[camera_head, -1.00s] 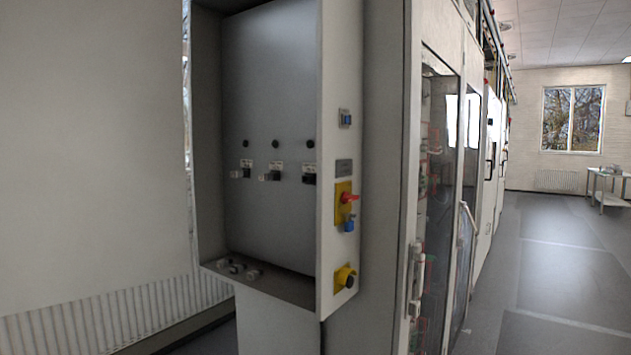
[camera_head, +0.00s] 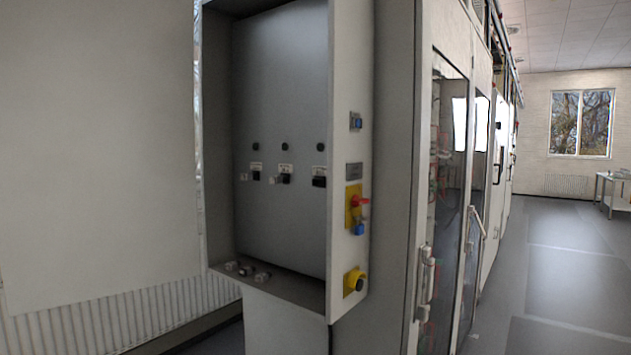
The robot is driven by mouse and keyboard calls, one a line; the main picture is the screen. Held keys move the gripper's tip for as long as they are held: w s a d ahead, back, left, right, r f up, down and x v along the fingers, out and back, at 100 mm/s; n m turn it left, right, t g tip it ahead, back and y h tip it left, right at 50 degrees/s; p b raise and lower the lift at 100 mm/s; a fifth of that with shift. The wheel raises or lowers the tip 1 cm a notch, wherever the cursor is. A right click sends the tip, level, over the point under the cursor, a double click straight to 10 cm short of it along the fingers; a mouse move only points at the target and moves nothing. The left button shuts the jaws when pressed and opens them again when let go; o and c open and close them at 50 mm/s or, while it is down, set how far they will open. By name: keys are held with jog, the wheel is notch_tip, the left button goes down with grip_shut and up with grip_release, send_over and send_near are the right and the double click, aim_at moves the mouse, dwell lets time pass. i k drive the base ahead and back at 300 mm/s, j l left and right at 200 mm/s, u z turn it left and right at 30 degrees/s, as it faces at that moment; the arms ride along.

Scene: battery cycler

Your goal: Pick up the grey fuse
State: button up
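Several small grey-white pieces, possibly fuses, lie on the bottom ledge (camera_head: 297,291) of the open grey cabinet. One piece (camera_head: 231,266) is at the left, another (camera_head: 246,270) is beside it, and a third (camera_head: 262,277) is nearer the front. They are too small to tell which is the grey fuse. On the cabinet's back panel (camera_head: 283,220) are three dark holders, one of them at the right (camera_head: 319,181), with light pieces at the left and middle ones. My gripper is not in view.
Glass-doored cabinets with a door handle (camera_head: 425,285) stand to the right. Open floor (camera_head: 550,275) lies further right; a radiator (camera_head: 120,325) is at lower left.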

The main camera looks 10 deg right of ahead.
aim_at(230, 266)
jog(key=i+j, duration=0.3)
jog(key=i, duration=0.2)
jog(key=i+j, duration=0.35)
jog(key=i, duration=0.15)
jog(key=i+j, duration=0.3)
jog(key=i, duration=0.2)
jog(key=i+j, duration=0.4)
jog(key=j, duration=0.2)
